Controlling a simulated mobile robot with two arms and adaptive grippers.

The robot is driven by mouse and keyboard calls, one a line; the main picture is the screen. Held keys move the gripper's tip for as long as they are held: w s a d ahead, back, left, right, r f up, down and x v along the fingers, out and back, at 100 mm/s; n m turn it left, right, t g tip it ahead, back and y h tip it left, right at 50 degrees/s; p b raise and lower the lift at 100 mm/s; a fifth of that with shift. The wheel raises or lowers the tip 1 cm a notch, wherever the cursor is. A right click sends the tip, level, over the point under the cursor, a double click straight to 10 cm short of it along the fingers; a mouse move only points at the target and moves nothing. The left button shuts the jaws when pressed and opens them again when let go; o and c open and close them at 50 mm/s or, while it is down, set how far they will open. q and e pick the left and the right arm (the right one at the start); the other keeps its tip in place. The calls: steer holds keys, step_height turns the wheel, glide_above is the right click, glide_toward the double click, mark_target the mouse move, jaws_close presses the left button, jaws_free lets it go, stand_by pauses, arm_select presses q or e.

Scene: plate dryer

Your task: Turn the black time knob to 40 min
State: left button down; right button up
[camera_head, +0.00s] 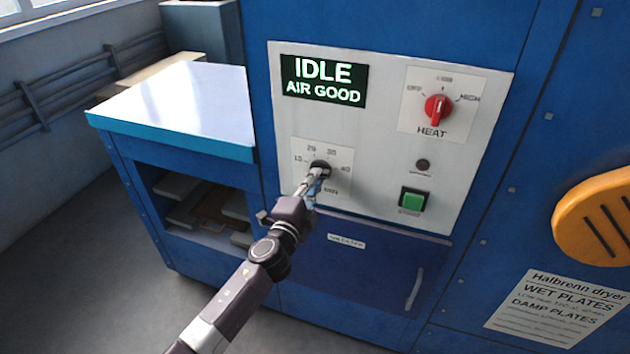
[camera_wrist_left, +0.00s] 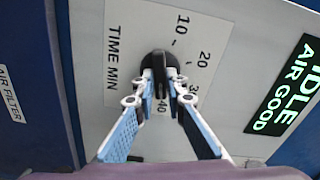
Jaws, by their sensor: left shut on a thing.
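The black time knob (camera_head: 319,167) sits on the white control panel, inside a scale marked 10, 20, 30 and 40. My left gripper (camera_head: 315,182) reaches it from below and covers part of it. In the left wrist view, the black time knob (camera_wrist_left: 157,63) has a raised bar between the two blue-padded fingers of my left gripper (camera_wrist_left: 162,80), which is shut on it. The bar runs roughly toward the 40 mark (camera_wrist_left: 161,106), which shows between the fingers. The exact pointer tip is hard to make out. My right gripper is not in view.
The display (camera_head: 323,81) reads IDLE, AIR GOOD. A red heat knob (camera_head: 437,108) and a green button (camera_head: 412,201) are to the right on the panel. An air filter drawer (camera_head: 375,262) with a handle is below. A white-topped table (camera_head: 185,105) stands at left.

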arm_select(q)
steer(key=c, duration=2)
jaws_free()
steer(key=shift+o, duration=0.2)
steer(key=shift+s, duration=0.1)
steer(key=v, duration=1.1)
steer(key=shift+s, duration=0.35)
steer(key=shift+a, duration=0.15)
